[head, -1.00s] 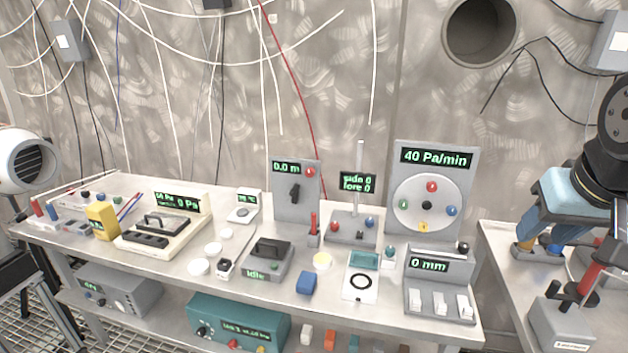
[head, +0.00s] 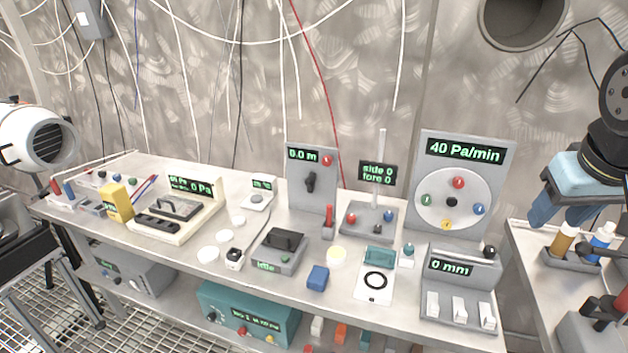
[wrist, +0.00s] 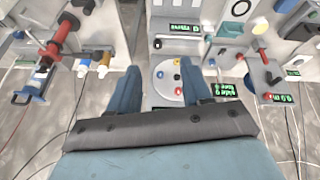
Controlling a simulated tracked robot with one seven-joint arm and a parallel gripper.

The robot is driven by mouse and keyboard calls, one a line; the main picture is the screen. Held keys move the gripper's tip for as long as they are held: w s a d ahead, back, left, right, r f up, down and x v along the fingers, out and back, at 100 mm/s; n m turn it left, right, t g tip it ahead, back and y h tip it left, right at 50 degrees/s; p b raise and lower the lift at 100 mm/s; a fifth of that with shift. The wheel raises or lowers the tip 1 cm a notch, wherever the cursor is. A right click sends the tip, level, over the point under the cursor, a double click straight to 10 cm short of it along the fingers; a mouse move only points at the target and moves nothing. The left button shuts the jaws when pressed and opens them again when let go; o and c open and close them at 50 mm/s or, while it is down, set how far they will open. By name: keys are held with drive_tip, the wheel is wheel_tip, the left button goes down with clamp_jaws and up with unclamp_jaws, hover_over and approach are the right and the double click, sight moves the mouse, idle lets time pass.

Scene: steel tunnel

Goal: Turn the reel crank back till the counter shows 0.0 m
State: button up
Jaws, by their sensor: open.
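The reel is an upright grey panel (head: 325,195) at the back of the bench in the head view. Its counter (head: 302,155) reads 0.0 m in green. A black crank (head: 310,182) sits on the panel's face, below the counter, and a red knob (head: 327,160) is at its upper right. In the wrist view the counter (wrist: 279,98) shows at the right, turned over. My gripper (head: 555,213) has blue fingers and hangs at the far right, well away from the reel. In the wrist view my gripper (wrist: 160,68) is open, with nothing between its fingers.
Right of the reel stand a joystick box (head: 370,222), a 40 Pa/min dial panel (head: 490,165) and a 0 mm switch box (head: 470,300). Bottles (head: 563,238) stand on a side table below my gripper. A blue block (head: 318,278) lies near the bench's front edge.

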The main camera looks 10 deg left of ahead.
drive_tip(key=w+a+f+n+h, duration=0.3)
drive_tip(key=w+a+n+h, duration=0.1)
drive_tip(key=w+n, duration=0.4)
drive_tip(key=w+a+f+n+h, duration=0.4)
drive_tip(key=w+n, duration=0.3)
drive_tip(key=w, duration=0.2)
drive_tip(key=n+t+y, duration=0.7)
drive_tip(key=n+t, duration=0.6)
drive_tip(key=n, duration=0.9)
approach(307, 184)
drive_tip(key=w, duration=0.7)
drive_tip(key=w+d, duration=0.1)
drive_tip(key=w, duration=0.3)
drive_tip(key=shift+w, duration=0.15)
clamp_jaws()
